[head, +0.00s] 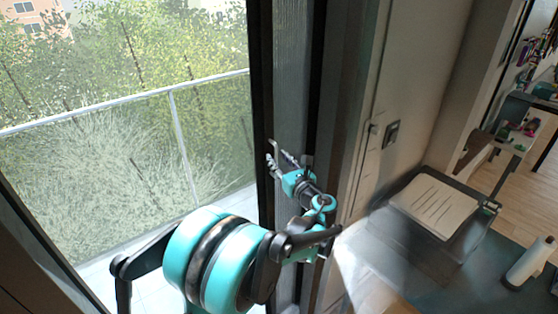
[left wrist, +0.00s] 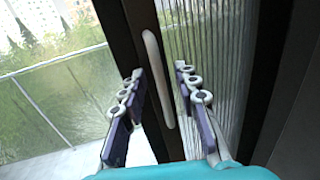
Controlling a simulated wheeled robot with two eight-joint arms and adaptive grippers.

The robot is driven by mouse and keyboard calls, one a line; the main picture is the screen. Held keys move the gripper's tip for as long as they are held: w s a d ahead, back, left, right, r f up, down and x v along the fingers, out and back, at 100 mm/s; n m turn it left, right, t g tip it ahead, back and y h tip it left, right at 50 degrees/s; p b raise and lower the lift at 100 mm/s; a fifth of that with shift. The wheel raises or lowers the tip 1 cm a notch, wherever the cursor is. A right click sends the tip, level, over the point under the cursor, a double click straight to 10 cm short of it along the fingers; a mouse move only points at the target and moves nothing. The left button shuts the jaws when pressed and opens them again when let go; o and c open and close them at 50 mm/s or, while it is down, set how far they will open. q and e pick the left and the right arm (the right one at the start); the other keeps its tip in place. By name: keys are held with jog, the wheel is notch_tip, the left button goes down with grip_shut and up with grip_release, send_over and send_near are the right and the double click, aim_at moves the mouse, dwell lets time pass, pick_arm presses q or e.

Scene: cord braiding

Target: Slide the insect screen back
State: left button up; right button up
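The insect screen (head: 290,85) is a grey, finely pleated panel standing upright in the dark door frame; its pleats also show in the left wrist view (left wrist: 215,50). A pale upright handle (left wrist: 153,60) is on the dark bar along the screen's left edge. My left gripper (head: 279,157) is at this bar, around mid-height in the head view. In the left wrist view its two fingers (left wrist: 160,72) are apart, one on each side of the handle. I see gaps beside the handle, but cannot tell the depth between it and the fingertips. My right gripper is out of view.
Left of the screen is an opening or clear pane onto a balcony with a railing (head: 120,100) and greenery. A beige wall (head: 425,70) stands to the right. A dark counter (head: 480,265) with a white roll (head: 528,262) is at lower right.

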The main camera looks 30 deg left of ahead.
aim_at(282, 145)
pick_arm(q)
grip_shut()
jog(key=shift+w+d, duration=0.3)
jog(key=shift+w, duration=0.45)
jog(key=shift+w+d, duration=0.3)
jog(key=shift+w, duration=0.5)
jog(key=shift+w+d, duration=0.3)
jog(key=shift+w, duration=0.45)
grip_release()
jog(key=shift+s, duration=0.1)
